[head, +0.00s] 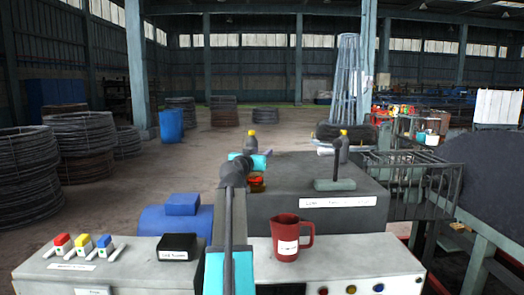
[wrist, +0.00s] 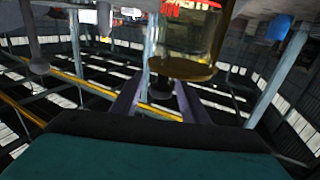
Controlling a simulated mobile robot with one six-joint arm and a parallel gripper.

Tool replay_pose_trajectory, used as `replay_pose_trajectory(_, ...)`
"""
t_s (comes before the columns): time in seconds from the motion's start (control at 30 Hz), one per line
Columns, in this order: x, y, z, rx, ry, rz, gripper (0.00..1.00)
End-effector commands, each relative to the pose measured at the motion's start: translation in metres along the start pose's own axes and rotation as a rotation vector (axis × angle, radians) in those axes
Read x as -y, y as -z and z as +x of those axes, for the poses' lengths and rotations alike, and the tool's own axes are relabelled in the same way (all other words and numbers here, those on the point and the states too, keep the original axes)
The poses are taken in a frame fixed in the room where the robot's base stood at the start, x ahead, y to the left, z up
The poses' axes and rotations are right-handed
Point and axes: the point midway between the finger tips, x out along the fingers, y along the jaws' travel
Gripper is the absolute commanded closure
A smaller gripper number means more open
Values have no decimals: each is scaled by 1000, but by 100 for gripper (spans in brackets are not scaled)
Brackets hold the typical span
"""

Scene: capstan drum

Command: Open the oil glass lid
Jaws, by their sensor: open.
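The oil glass (wrist: 195,35) shows in the wrist view as a clear glass with a brass-coloured band, likely its lid (wrist: 183,70), at its lower edge in this upside-down picture. My gripper (wrist: 158,90) is open, with its two fingers pointing towards the brass part. I cannot tell whether they touch it. In the head view my arm reaches forward over the bench and hides most of the gripper. A small red and yellow thing (head: 257,184) shows beside the arm; I cannot tell if it is part of the oil glass.
A red mug (head: 287,240) and a dark box (head: 178,247) stand on the front bench. Red, yellow and blue switches (head: 83,243) are at left. A grey housing (head: 330,198) with a lever (head: 338,165) stands behind the mug. A railing (head: 410,185) is at right.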

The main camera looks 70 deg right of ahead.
Motion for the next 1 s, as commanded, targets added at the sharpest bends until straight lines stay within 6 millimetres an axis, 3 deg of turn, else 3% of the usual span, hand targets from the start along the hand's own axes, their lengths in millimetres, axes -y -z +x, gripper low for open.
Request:
replay_pose_trajectory(0.2,1,1,16,1,0,-1,59)
replay_pose_trajectory(0.57,1,0,18,0,1,0,59)
replay_pose_trajectory(0.63,1,0,18,0,1,0,66)
replay_pose_trajectory(0.83,1,0,18,0,1,0,100)
replay_pose_trajectory(1.0,1,0,17,0,1,0,100)
